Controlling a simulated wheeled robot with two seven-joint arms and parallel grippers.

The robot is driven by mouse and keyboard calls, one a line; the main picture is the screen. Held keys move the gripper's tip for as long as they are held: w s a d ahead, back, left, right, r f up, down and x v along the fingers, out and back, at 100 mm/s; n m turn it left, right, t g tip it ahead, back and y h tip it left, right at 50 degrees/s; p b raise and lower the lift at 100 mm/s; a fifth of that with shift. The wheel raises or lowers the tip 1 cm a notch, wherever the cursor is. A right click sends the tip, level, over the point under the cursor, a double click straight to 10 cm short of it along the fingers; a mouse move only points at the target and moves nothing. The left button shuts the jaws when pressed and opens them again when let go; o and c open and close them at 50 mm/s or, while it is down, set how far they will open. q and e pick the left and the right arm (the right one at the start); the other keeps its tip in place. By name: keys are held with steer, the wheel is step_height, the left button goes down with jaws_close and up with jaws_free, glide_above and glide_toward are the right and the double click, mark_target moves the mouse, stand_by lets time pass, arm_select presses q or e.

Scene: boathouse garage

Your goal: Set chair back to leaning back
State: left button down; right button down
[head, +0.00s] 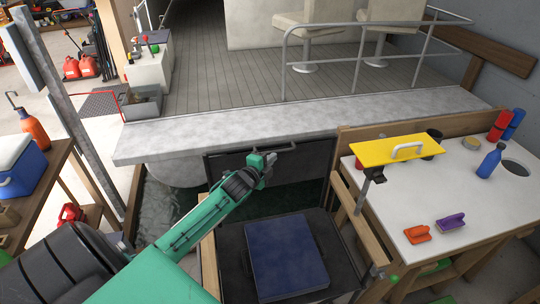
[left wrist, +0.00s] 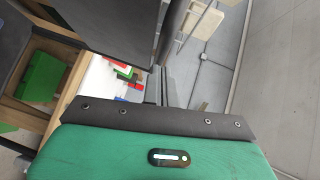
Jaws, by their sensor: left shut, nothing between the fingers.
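The chair has a dark seat (head: 232,238), wooden arms (head: 351,203) and a dark back (head: 313,163) at its far side. The back looks roughly upright in the head view; its exact tilt is hard to tell. A flat blue pad (head: 285,255) lies on the seat. My left gripper (head: 280,152) is shut and empty, at the upper middle of the back. I cannot tell whether it touches the back. A dark panel, likely part of the chair, shows in the left wrist view (left wrist: 118,28). My right gripper is out of view.
A yellow board (head: 385,153) with a handle is beside the right chair arm. A grey ledge (head: 300,115) and water lie beyond the chair.

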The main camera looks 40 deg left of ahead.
arm_select(q)
steer(key=shift+w+a, duration=0.3)
steer(key=shift+a, duration=0.05)
